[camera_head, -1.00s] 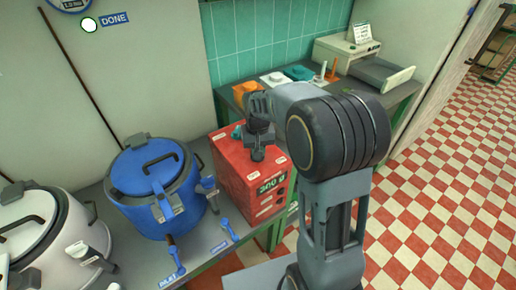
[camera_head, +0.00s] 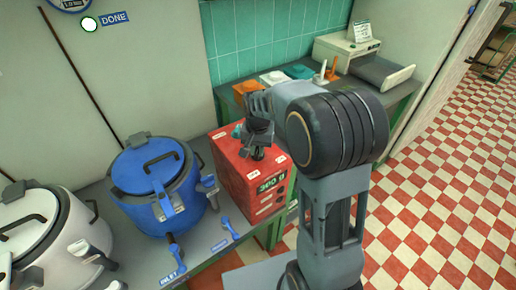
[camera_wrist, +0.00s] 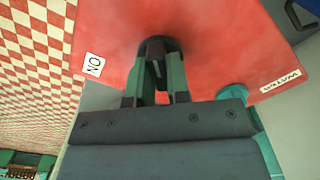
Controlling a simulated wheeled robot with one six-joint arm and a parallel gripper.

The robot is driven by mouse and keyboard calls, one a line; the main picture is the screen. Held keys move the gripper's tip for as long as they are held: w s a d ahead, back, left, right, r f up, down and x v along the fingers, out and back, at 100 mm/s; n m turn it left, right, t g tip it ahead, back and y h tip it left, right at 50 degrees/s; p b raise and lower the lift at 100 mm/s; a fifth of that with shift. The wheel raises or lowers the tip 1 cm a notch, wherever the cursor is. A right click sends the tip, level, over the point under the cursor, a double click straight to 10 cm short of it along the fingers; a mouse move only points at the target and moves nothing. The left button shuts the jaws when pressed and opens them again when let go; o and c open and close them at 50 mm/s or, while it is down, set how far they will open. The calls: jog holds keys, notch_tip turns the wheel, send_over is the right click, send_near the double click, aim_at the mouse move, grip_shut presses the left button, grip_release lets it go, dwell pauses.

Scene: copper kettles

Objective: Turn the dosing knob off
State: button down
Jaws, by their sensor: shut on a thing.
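The red dosing box (camera_head: 235,172) stands at the right end of the counter, with a lit green display (camera_head: 270,182) on its front that seems to read about 360 g. The black dosing knob (camera_head: 257,154) is on its top, partly hidden by my gripper (camera_head: 256,144). In the wrist view, my gripper (camera_wrist: 158,82) is shut on the dark knob (camera_wrist: 158,45) from above. A white label (camera_wrist: 93,65), probably "ON" seen turned, lies on the red top to the left of the knob. Another white label (camera_wrist: 280,81) lies to the right.
A blue kettle (camera_head: 152,205) with a closed lid stands left of the box, and a white kettle (camera_head: 40,245) is farther left. A teal part (camera_wrist: 232,95) shows beside my gripper. A bench (camera_head: 392,100) with a scale-like machine stands behind.

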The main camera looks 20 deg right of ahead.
aim_at(257, 149)
jog(key=c, duration=1.1)
grip_release()
jog(key=shift+r, duration=0.1)
notch_tip(257, 149, up, 14)
jog(key=shift+f+p, duration=0.15)
jog(key=shift+p, duration=0.2)
jog(key=s+f+n+t, duration=0.1)
jog(key=s+n, duration=0.1)
jog(key=s, duration=0.3)
jog(key=s+f+n+t+p, duration=0.1)
jog(key=s+f+n, duration=0.1)
jog(key=s, duration=0.4)
jog(key=s+f+n+t, duration=0.1)
jog(key=s+f, duration=0.1)
jog(key=s, duration=0.4)
jog(key=shift+n+t, duration=0.3)
jog(key=shift+n, duration=0.1)
